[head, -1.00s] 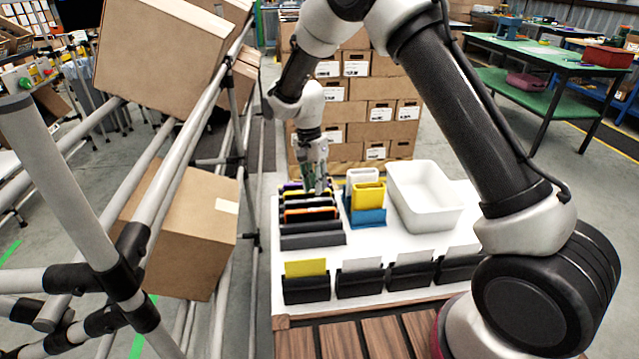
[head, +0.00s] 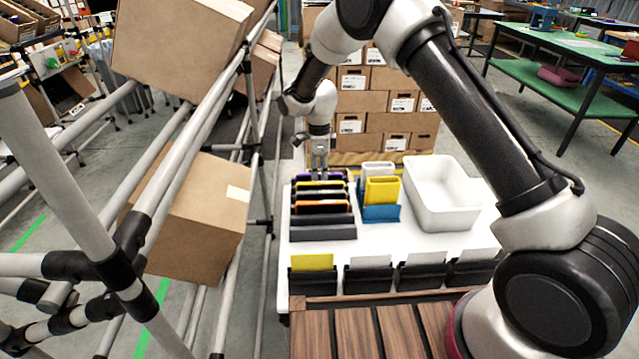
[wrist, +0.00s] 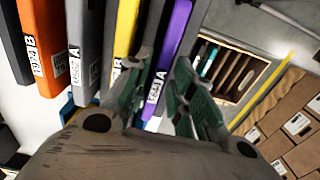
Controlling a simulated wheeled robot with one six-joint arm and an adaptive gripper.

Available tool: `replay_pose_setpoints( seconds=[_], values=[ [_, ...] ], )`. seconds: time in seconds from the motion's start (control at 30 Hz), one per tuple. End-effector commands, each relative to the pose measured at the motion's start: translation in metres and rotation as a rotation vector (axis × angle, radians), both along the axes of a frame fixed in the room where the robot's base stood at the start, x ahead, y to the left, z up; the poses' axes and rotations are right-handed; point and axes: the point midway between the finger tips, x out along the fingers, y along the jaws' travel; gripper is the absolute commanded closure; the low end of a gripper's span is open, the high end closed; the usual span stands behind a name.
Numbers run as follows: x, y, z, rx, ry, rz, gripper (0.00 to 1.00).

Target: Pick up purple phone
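The purple phone (wrist: 174,48) stands upright at the end of a row of phones in the wrist view, with a white label on its edge. In the head view it is a thin purple strip (head: 333,172) at the far end of the dark slotted rack (head: 322,232). My gripper (wrist: 163,72) is open, with its green-padded fingers on either side of the purple phone. One finger is in the gap towards the yellow phone (wrist: 125,30). The head view shows my gripper (head: 320,172) pointing down at the rack's far end. Finger contact is unclear.
Grey (wrist: 86,45) and orange (wrist: 42,50) phones stand beside the yellow one. A blue holder (head: 381,213), a white bin (head: 440,195) and several black card holders (head: 313,280) share the white table. Tilted cartons (head: 195,215) on a pipe rack stand to the left.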

Motion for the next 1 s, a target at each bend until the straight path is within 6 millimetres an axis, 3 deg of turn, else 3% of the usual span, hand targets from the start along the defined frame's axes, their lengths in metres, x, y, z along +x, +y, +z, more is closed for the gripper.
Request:
replay_pose_setpoints(
  seconds=[0.1, 0.33, 0.47, 0.77, 0.87, 1.0],
  values=[
    [0.000, -0.001, -0.016, -0.001, 0.001, 0.000, 0.76],
    [0.000, -0.001, -0.018, 0.000, -0.001, 0.000, 0.76],
    [0.000, -0.001, -0.018, 0.000, 0.000, 0.000, 1.00],
    [0.000, 0.000, -0.018, 0.000, -0.001, 0.000, 1.00],
    [0.001, 0.000, -0.013, 0.001, -0.001, 0.001, 1.00],
    [0.001, 0.000, 0.010, 0.002, -0.004, 0.001, 1.00]
  ],
)
